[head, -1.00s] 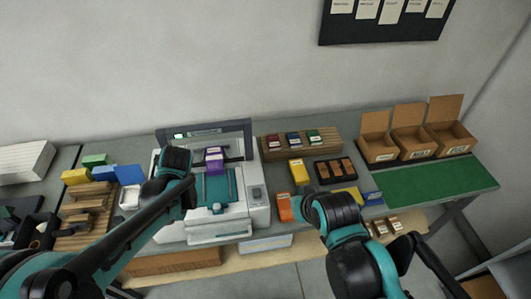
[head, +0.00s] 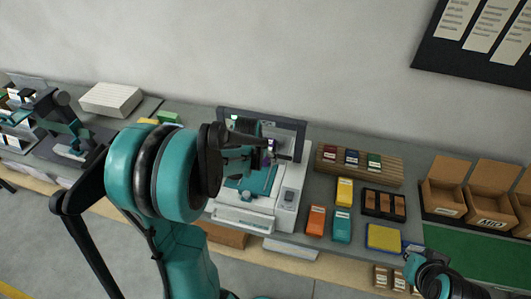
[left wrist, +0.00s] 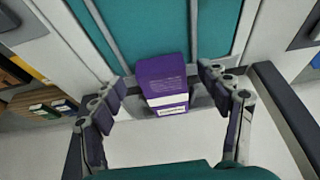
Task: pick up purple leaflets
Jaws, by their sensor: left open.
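The purple packet (left wrist: 162,85) with a white label is in the left wrist view, in front of the teal panel (left wrist: 150,25) of the white machine. My left gripper (left wrist: 162,80) is open, with one finger on each side of the packet. A gap shows on both sides, so the fingers are not closed on it. In the head view my left gripper (head: 258,156) is over the machine (head: 245,218), and its arm hides much of the packet. Part of my right arm shows at the lower right; I see no right fingers.
Orange (head: 315,221), yellow (head: 344,191) and teal (head: 342,224) packs lie right of the machine. A dark tray (head: 384,204), a wooden rack (head: 340,168) and open cardboard boxes (head: 445,189) stand farther right. A dark frame (head: 300,135) rises behind the machine.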

